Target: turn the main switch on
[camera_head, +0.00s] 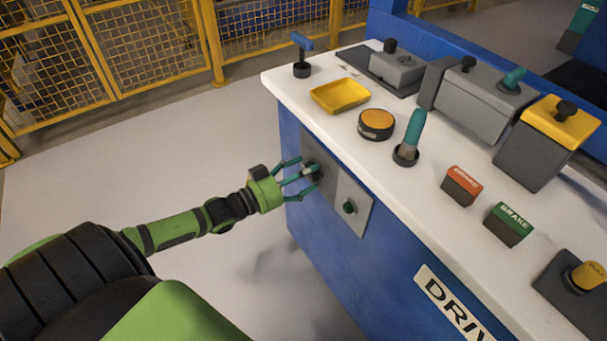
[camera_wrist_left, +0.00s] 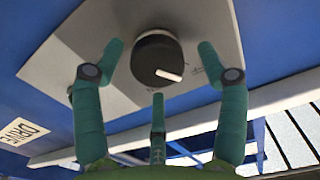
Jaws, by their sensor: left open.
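The main switch (camera_wrist_left: 157,60) is a round black knob with a white pointer mark, on a grey plate (camera_wrist_left: 75,62) on the blue front of the console. In the head view the plate (camera_head: 357,201) shows, but the knob is mostly hidden by my fingers. My left gripper (camera_head: 309,176) is open at the knob. In the left wrist view its teal fingers (camera_wrist_left: 155,75) stand on both sides of the knob, with a third below it. I cannot tell whether they touch it. My right gripper is not in view.
The white console top (camera_head: 345,125) overhangs the plate and carries a yellow tray (camera_head: 340,95), an orange button (camera_head: 376,124) and a teal lever (camera_head: 411,135). The floor to the left is clear up to a yellow fence (camera_head: 130,50).

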